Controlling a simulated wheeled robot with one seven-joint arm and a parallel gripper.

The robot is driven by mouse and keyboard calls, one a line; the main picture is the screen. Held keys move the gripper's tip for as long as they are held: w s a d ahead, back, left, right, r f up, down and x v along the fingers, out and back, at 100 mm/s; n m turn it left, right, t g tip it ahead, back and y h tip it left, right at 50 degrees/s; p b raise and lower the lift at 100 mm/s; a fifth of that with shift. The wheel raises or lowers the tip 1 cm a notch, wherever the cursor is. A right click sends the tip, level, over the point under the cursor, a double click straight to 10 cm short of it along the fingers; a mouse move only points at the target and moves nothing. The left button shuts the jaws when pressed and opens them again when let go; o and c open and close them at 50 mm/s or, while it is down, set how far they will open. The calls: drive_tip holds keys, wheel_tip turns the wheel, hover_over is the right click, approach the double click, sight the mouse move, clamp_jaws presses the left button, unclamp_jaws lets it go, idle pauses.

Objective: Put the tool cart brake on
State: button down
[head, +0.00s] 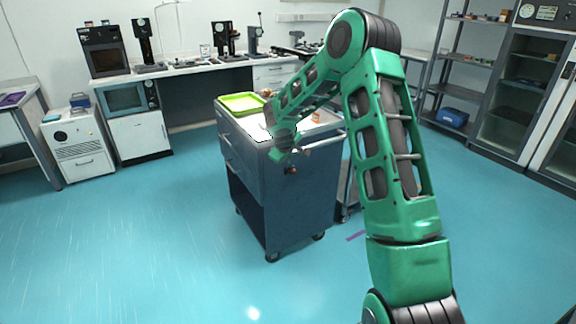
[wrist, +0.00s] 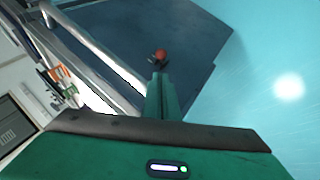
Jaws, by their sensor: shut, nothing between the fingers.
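The tool cart (head: 285,205) is a dark blue-grey cabinet on casters in the middle of the floor. It also fills the upper middle of the wrist view (wrist: 190,25). A small red knob (head: 291,170), which looks like the brake handle, sticks out from the upper part of the cart's side. In the wrist view the red knob (wrist: 161,54) sits just beyond my fingertips. My gripper (head: 286,155) is shut and empty, close to the knob. In the wrist view its fingers (wrist: 160,78) point at the knob; I cannot tell whether they touch it.
A green tray (head: 242,103) and small items lie on the cart top. A metal rail (wrist: 95,55) runs along the cart's edge beside my gripper. A bench (head: 185,68) with instruments stands behind. The blue floor (head: 150,250) is clear at left and front.

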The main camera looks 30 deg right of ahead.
sight(292, 171)
drive_tip(key=x, duration=0.9)
drive_tip(key=shift+d+f, duration=0.15)
drive_tip(key=shift+f, duration=0.05)
drive_tip(key=shift+d, duration=0.1)
